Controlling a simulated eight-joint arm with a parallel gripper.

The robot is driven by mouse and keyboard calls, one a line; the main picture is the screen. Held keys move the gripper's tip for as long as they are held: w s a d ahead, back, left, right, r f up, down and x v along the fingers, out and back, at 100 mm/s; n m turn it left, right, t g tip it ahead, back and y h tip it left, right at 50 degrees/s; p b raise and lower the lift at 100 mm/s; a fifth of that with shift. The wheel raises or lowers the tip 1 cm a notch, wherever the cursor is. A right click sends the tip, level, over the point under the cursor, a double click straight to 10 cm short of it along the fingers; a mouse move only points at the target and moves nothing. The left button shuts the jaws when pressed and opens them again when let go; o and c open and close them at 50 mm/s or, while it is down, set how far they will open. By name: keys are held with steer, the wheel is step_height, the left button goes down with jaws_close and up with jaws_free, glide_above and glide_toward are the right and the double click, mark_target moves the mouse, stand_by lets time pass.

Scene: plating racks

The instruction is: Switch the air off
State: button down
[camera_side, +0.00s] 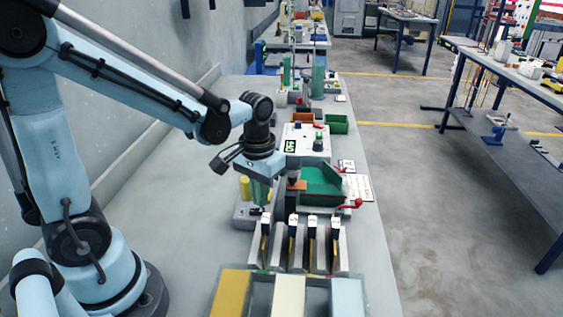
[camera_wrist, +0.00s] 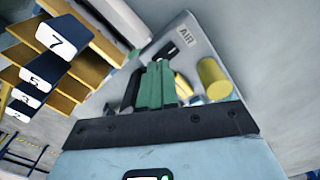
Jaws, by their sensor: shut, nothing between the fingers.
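The air unit is a grey panel (camera_side: 244,220) on the bench, with a yellow cylinder (camera_side: 244,187) standing at its left. In the wrist view its plate (camera_wrist: 208,48) carries an "AIR" label (camera_wrist: 187,36), and a dark switch or slot (camera_wrist: 171,50) lies beside the label. The yellow cylinder (camera_wrist: 213,77) shows to the right of my fingers. My gripper (camera_side: 261,203) points down over the panel, its green fingers shut and empty. In the wrist view the gripper (camera_wrist: 158,68) covers part of the panel. I cannot tell whether the fingertips touch it or which way the switch is set.
Numbered rack blocks (camera_wrist: 58,38) stand close at the left in the wrist view. A green bin (camera_side: 322,184) with red-handled parts lies at the right, and a white control box (camera_side: 306,143) behind.

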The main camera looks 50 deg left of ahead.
steer(key=shift+f, duration=0.9)
stand_by(0.6)
steer(key=shift+r, duration=3.5)
steer(key=shift+s+r, duration=0.1)
steer(key=m+t, duration=0.1)
steer(key=t, duration=0.1)
steer(key=s+d+r+m+t, duration=0.1)
steer(key=t, duration=0.1)
steer(key=s+r+m+t, duration=0.1)
steer(key=t, duration=0.2)
steer(key=shift+s+d, duration=0.25)
steer(key=shift+r, duration=0.1)
